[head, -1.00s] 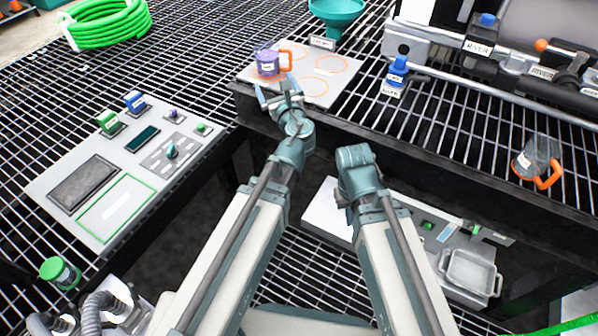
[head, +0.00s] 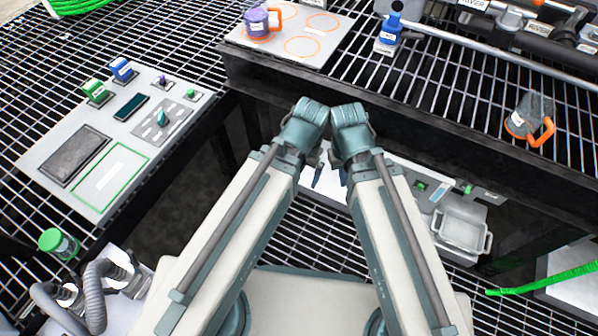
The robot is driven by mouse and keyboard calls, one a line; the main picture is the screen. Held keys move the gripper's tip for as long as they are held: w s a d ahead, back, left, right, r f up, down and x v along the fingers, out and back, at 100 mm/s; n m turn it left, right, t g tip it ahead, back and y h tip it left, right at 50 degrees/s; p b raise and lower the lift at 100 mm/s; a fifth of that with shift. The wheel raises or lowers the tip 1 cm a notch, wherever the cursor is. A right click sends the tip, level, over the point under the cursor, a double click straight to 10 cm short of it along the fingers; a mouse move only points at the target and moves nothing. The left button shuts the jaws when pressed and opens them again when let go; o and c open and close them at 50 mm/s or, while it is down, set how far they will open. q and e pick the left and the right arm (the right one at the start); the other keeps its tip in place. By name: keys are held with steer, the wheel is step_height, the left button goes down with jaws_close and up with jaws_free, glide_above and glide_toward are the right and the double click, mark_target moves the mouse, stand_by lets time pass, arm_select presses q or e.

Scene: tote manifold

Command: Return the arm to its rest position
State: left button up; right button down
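My two arms are folded up side by side at the centre, their teal elbow-like joints close together. My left arm (head: 235,220) leans in from the left. My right arm (head: 390,230) stands to its right. Only small dark finger-like parts show below the joints, between the arms; my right gripper (head: 331,176) seems to be there, mostly hidden. Whether either gripper is open or shut does not show. The purple cup (head: 257,22) with an orange handle stands upright on the pale pad (head: 338,32) with orange rings, clear of both arms.
A control panel (head: 60,150) with switches lies on the left grating. A blue-topped labelled fitting (head: 389,32) stands beside the pad. A lower shelf with a tray (head: 463,232) lies beneath.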

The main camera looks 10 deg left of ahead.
step_height(320, 180, up, 28)
steer(key=p, duration=2.8)
steer(key=shift+r, duration=0.15)
